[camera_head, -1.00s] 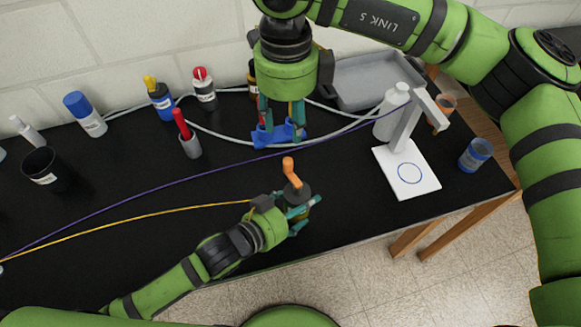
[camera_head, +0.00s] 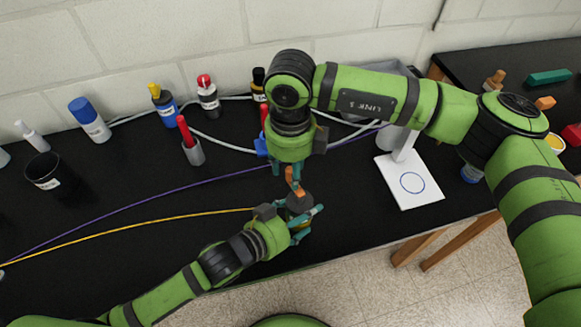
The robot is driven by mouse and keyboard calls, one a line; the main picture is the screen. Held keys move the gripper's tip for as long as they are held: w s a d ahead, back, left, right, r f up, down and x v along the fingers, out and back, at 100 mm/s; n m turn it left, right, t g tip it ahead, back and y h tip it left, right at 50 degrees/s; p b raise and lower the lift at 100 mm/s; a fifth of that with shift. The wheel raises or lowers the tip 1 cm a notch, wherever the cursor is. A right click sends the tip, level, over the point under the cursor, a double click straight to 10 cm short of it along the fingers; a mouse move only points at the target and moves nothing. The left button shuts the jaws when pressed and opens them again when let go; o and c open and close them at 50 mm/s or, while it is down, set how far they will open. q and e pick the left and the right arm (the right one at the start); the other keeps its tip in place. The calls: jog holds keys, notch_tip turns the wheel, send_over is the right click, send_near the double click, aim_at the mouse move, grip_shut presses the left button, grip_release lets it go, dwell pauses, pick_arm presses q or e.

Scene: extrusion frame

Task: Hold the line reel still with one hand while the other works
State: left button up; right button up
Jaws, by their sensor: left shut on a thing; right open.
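The line reel (camera_head: 300,200) is a dark, squat body with an orange crank (camera_head: 293,180) on top, near the table's front edge. A yellow line (camera_head: 150,224) runs from it to the left edge of the picture. My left gripper (camera_head: 304,224) is shut on the reel from the front, its teal fingers around the lower part. My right gripper (camera_head: 289,171) is open and points down just at the crank. Its fingers partly hide the crank, and I cannot tell if they touch it.
A blue object (camera_head: 261,146) is partly hidden behind my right gripper. A white stand (camera_head: 411,184) is right. A purple line (camera_head: 150,194) crosses the black table (camera_head: 100,250).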

jog(key=shift+f, duration=0.3)
grip_shut()
jog(key=shift+n, duration=0.3)
jog(key=shift+s+a+n, duration=0.25)
jog(key=shift+s+n, duration=0.1)
jog(key=shift+n, duration=0.9)
jog(key=shift+s+a+n, duration=0.25)
jog(key=shift+s+n, duration=0.05)
jog(key=shift+n, duration=0.9)
jog(key=shift+s+a+n, duration=0.25)
jog(key=shift+s+n, duration=0.1)
jog(key=shift+n, duration=0.9)
